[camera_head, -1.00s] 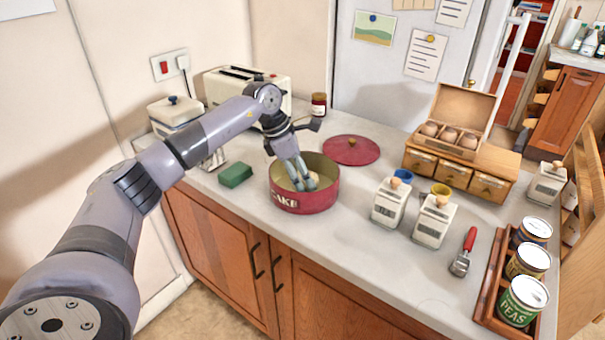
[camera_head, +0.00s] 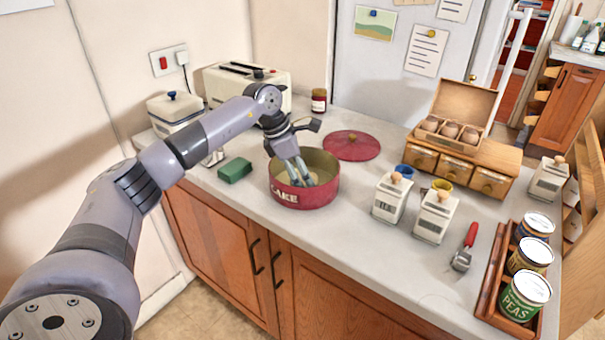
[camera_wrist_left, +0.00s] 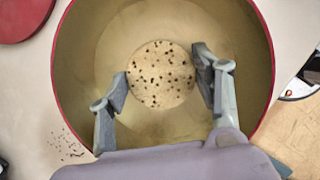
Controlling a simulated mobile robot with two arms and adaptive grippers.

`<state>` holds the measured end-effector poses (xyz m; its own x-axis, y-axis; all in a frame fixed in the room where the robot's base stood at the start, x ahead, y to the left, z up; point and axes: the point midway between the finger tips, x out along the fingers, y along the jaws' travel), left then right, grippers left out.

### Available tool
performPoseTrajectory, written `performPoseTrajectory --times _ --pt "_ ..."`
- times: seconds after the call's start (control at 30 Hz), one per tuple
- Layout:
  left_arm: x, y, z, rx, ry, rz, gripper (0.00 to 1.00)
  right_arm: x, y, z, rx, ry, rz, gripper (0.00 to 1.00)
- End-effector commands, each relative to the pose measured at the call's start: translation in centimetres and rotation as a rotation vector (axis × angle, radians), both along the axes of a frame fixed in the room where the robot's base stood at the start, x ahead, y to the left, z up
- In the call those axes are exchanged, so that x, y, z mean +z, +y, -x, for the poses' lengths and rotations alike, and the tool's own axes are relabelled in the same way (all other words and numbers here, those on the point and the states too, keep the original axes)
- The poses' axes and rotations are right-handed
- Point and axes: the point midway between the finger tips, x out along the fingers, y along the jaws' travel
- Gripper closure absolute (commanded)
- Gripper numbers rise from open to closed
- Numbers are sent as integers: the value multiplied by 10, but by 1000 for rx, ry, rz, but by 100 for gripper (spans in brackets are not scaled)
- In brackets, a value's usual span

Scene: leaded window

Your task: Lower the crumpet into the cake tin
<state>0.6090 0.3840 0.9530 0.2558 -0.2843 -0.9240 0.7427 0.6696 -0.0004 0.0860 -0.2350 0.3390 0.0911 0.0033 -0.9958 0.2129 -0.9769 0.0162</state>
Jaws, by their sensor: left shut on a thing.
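The cake tin (camera_head: 305,197) is round and red with a pale gold inside, and stands open on the counter. My left gripper (camera_head: 302,181) reaches down into it from above. In the left wrist view, my left gripper (camera_wrist_left: 162,84) is shut on the crumpet (camera_wrist_left: 160,74), a pale round with dark specks, one finger at each side. The crumpet is inside the ring of the tin's red rim (camera_wrist_left: 262,45). In the head view the fingers and tin wall mostly hide it. I cannot tell whether it touches the tin's floor. My right gripper is not in view.
The red lid (camera_head: 352,145) lies flat behind the tin. A green sponge (camera_head: 235,170) is to its left, a toaster (camera_head: 240,85) behind. White canisters (camera_head: 391,198) stand to the right, near a wooden egg box (camera_head: 450,135). The counter just in front of the tin is clear.

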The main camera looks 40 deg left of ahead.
Motion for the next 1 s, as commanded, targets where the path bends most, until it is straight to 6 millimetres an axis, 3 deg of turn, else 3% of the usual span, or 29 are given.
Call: performPoseTrajectory --times 0.47,0.5,0.83,1.0 --pt "-4 0 0 0 0 0 68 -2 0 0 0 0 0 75" --pt "-4 0 0 0 0 0 40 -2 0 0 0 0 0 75" --pt "-4 0 0 0 0 0 18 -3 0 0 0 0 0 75" --pt "-4 0 0 0 0 0 18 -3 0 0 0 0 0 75"
